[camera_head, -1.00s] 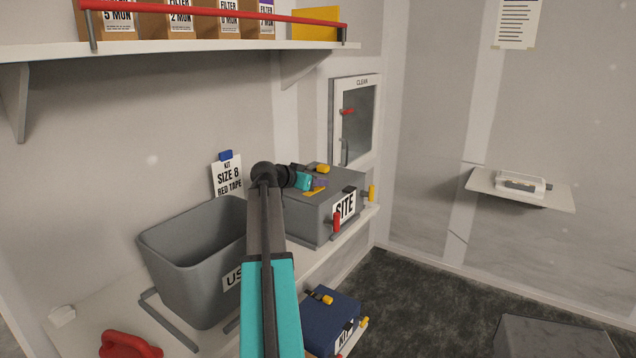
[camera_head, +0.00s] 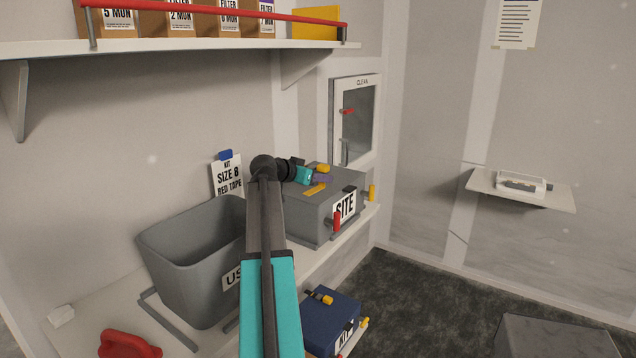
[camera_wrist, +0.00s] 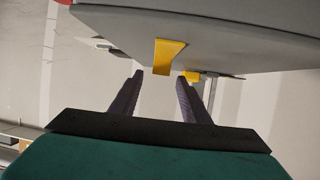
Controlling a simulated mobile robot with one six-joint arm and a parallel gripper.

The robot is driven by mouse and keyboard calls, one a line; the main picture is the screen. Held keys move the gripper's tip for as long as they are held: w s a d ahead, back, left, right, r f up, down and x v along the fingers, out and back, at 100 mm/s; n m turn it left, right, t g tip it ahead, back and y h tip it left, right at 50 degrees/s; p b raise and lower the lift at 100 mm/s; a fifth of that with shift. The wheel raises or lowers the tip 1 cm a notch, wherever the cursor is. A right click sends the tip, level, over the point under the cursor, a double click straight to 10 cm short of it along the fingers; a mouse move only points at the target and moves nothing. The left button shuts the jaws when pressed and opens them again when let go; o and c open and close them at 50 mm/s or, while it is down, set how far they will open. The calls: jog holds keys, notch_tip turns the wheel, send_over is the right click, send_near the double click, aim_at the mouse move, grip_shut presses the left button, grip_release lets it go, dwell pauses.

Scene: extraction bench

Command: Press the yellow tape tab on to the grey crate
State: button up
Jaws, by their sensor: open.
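The grey crate (camera_head: 306,216), with a "SITE" label on its front, stands on the bench. The yellow tape tab (camera_head: 315,190) shows as a strip at the crate's top. In the wrist view, the tab (camera_wrist: 168,55) lies across the edge of the grey crate (camera_wrist: 230,28), and its lower end reaches past that edge. I cannot tell whether it lies flat. My gripper (camera_head: 323,179) is beside the tab, close above the crate top. In the wrist view, the gripper (camera_wrist: 160,76) is open and empty, its purple fingers apart, with the tab's end just beyond the fingertips.
A second yellow piece (camera_head: 322,168) sits at the crate's far top edge. A grey bin (camera_head: 190,270) is left of my arm. A blue case (camera_head: 330,318) sits lower down.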

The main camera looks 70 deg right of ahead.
jog(key=shift+r, duration=0.7)
jog(key=shift+s+a+r+b, duration=0.1)
jog(key=shift+a+r+b, duration=0.1)
jog(key=shift+b, duration=0.1)
jog(key=s+a+b, duration=0.1)
jog(key=s+a, duration=0.1)
jog(key=a, duration=0.5)
jog(key=s+a+r+b, duration=0.1)
jog(key=s+a, duration=0.2)
jog(key=a, duration=0.4)
jog(key=shift+s+a+r+b, duration=0.2)
jog(key=shift+a+r+b, duration=0.05)
jog(key=shift+a+b, duration=0.1)
